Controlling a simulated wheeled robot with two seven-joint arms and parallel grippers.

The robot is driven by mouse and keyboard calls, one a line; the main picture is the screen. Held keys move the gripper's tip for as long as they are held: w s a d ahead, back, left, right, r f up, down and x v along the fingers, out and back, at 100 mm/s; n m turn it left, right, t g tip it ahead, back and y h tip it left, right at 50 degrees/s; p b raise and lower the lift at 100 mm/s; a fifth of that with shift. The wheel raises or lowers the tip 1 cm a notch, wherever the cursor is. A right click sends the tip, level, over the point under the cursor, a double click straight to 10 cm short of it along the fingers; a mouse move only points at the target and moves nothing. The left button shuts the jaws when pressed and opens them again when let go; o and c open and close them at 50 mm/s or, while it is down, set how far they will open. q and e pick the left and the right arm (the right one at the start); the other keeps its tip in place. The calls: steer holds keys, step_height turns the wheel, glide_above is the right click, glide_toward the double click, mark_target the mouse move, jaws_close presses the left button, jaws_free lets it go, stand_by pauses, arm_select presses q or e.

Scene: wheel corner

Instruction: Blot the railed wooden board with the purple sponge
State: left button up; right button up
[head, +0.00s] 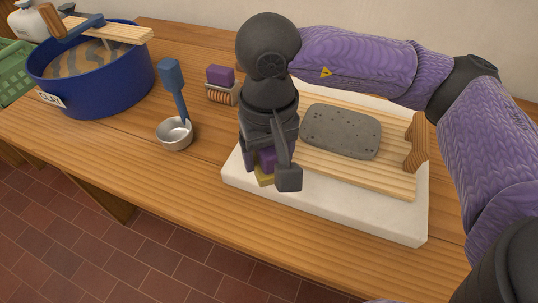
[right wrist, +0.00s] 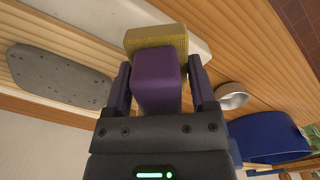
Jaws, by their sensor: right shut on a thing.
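My right gripper (head: 268,172) is shut on the purple sponge (head: 265,158), a purple block with a yellow pad. The sponge also shows in the right wrist view (right wrist: 156,80), between both fingers, with its yellow pad pointing away from the palm. The wooden board (head: 355,177) lies on a white slab (head: 405,226), with a wavy brown rail (head: 416,142) at its right end. My gripper and arm hide the board's left end. The sponge is over that left side; whether it touches cannot be told. My left gripper is not in view.
A pitted grey slab (head: 341,131) lies on the board. A green basket (head: 12,72) is at far left.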

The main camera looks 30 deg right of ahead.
steer(key=w+d+r+m+p, duration=0.1)
steer(key=d+m+p, duration=0.2)
steer(key=m, duration=0.2)
steer(key=w+d+r+m+p, duration=0.2)
steer(key=d+m+p, duration=0.1)
steer(key=m, duration=0.3)
steer(key=w+d+r+m+p, duration=0.1)
steer(key=w+d+m+p, duration=0.1)
steer(key=d+m+p, duration=0.2)
steer(key=shift+w+d+r+m+p, duration=0.15)
steer(key=shift+m+p, duration=0.1)
steer(key=shift+m, duration=0.25)
steer(key=shift+w+a+r+m+p, duration=0.1)
steer(key=shift+m+p, duration=0.1)
steer(key=shift+m, duration=0.3)
steer(key=shift+d+f, duration=0.2)
steer(key=shift+f, duration=0.15)
step_height(320, 180, down, 4)
steer(key=b, duration=0.3)
steer(key=shift+f+b, duration=0.4)
steer(key=shift+f, duration=0.05)
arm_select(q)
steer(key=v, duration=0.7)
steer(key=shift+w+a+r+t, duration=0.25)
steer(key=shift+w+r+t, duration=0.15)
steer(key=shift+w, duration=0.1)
arm_select(e)
steer(key=shift+r, duration=0.1)
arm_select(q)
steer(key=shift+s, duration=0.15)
